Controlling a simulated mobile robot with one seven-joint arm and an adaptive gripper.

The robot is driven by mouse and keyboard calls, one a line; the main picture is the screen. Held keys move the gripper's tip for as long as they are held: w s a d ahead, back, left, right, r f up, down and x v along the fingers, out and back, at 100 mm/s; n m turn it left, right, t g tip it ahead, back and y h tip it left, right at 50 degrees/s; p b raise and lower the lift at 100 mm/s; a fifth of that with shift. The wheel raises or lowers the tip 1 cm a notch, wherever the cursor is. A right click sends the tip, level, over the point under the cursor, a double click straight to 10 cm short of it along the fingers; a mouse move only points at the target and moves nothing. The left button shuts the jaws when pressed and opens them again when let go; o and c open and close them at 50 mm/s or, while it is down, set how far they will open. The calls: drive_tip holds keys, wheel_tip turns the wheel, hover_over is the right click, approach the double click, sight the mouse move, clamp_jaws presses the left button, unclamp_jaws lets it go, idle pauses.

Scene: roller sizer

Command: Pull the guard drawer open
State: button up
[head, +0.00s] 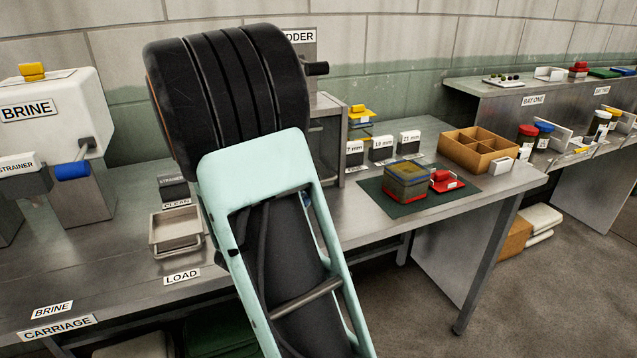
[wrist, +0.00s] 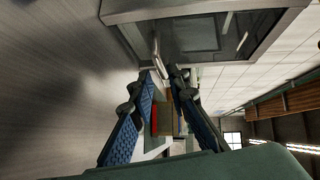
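The guard drawer's housing is a grey metal cabinet; its side (head: 326,140) shows just right of my arm in the head view. In the wrist view its dark glazed front (wrist: 205,38) fills the top. A pale metal bar handle (wrist: 157,56) stands out from that front near its left end. My gripper (wrist: 162,73) has two blue-padded fingers, apart, with a narrow gap at the tips. The handle's lower end shows at this gap; I cannot tell whether the fingers touch it. In the head view my arm hides the gripper, handle and cabinet front.
On the bench right of the cabinet are labelled mm blocks (head: 381,148), a box (head: 406,181) and red item (head: 445,180) on a dark mat (head: 400,208), and a divided wooden tray (head: 447,145). A metal tray (head: 176,232) and brine tank (head: 60,115) stand left.

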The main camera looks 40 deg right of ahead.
sight(320, 181)
drive_tip(key=x, duration=0.6)
drive_tip(key=shift+w+d, duration=0.1)
drive_tip(key=shift+d, duration=0.1)
clamp_jaws()
